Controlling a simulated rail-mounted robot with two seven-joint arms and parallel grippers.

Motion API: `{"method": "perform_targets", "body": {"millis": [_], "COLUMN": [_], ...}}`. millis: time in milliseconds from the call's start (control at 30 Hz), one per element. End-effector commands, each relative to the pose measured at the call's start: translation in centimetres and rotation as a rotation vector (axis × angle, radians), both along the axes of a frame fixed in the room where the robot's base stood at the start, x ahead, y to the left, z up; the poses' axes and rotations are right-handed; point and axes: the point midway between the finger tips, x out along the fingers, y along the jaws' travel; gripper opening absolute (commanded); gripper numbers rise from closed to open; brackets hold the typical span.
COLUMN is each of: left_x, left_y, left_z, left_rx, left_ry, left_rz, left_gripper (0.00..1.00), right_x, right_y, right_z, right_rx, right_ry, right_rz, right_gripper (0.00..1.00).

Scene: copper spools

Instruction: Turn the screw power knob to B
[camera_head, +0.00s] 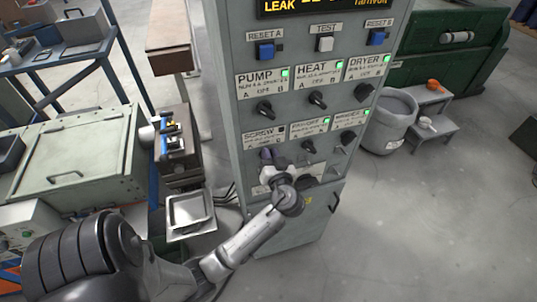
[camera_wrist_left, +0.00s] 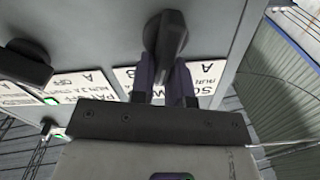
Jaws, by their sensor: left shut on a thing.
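The screw power knob (camera_wrist_left: 166,35) is black and sits on the grey cabinet front (camera_wrist_left: 95,20), beside the white SCREW label (camera_wrist_left: 208,72) in the left wrist view. In the head view its SCREW label (camera_head: 264,137) is at the lower left of the panel, and the knob is mostly hidden by my gripper. My left gripper (camera_head: 268,157) is at the panel just below that label. In the left wrist view its two dark fingers (camera_wrist_left: 161,75) are shut on the knob, one at each side. Which letter the knob points to is unclear. My right gripper is in neither view.
Neighbouring knobs sit close by, including the pump knob (camera_head: 265,109) above and another knob (camera_head: 308,146) to the right. A metal tray (camera_head: 190,212) and a green machine (camera_head: 75,155) stand left. A grey bin (camera_head: 388,122) stands right. The floor at the lower right is clear.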

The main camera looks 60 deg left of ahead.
Motion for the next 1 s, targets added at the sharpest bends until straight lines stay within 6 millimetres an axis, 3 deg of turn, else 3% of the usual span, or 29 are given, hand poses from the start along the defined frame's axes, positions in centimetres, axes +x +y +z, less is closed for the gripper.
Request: {"method": "perform_targets", "body": {"millis": [500, 1000], "left_x": [0.8, 1.0], "left_y": [-0.2, -0.2], "left_z": [-0.4, -0.7], "left_rx": [0.073, 0.097], "left_ry": [0.374, 0.493], "left_rz": [0.001, 0.000], "left_gripper": [0.00, 0.00], "right_x": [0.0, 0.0], "right_y": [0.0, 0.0], "right_z": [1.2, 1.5], "right_rx": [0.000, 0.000], "right_ry": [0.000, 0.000], "right_rz": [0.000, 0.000], "right_gripper": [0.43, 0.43]}}
